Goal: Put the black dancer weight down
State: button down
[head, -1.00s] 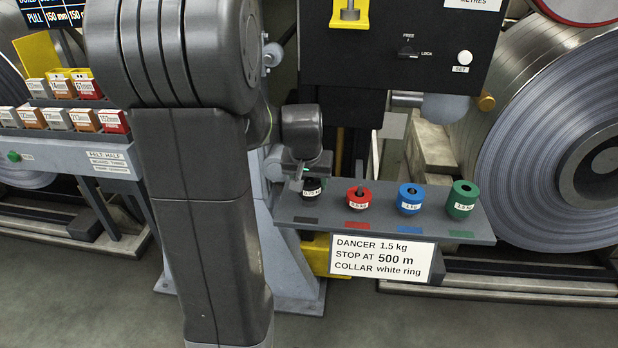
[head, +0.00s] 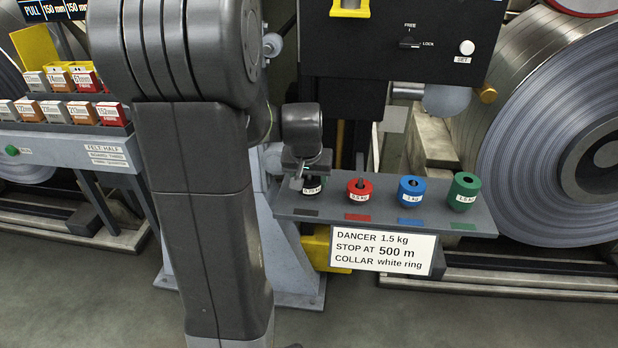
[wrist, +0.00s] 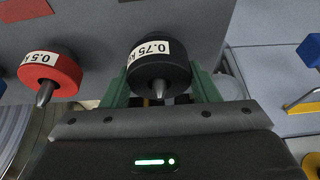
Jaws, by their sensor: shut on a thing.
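The black dancer weight (head: 313,187), with a white 0.75 kg label, is at the left end of the grey shelf (head: 420,224). My gripper (head: 304,172) is at it from the left and above, partly hiding it. In the wrist view the black weight (wrist: 160,68) sits between the green fingers of my gripper (wrist: 158,92), which are shut on it. A short peg end shows out of its near face. Whether its underside touches the shelf cannot be told.
A red 0.5 kg weight (head: 359,190) stands close to the right, also in the wrist view (wrist: 48,76). Blue (head: 411,191) and green (head: 463,192) weights stand farther right. A white sign (head: 384,250) hangs on the shelf front. A large steel coil (head: 555,140) is at right.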

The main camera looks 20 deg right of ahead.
jog(key=shift+c, duration=2.2)
grip_release()
jog(key=p+v, duration=0.2)
jog(key=v, duration=1.2)
jog(key=shift+p, duration=0.35)
jog(key=shift+w+d+f, duration=0.1)
jog(key=b+x, duration=0.2)
jog(key=x, duration=1.2)
jog(key=shift+b, duration=0.4)
jog(key=shift+r, duration=0.25)
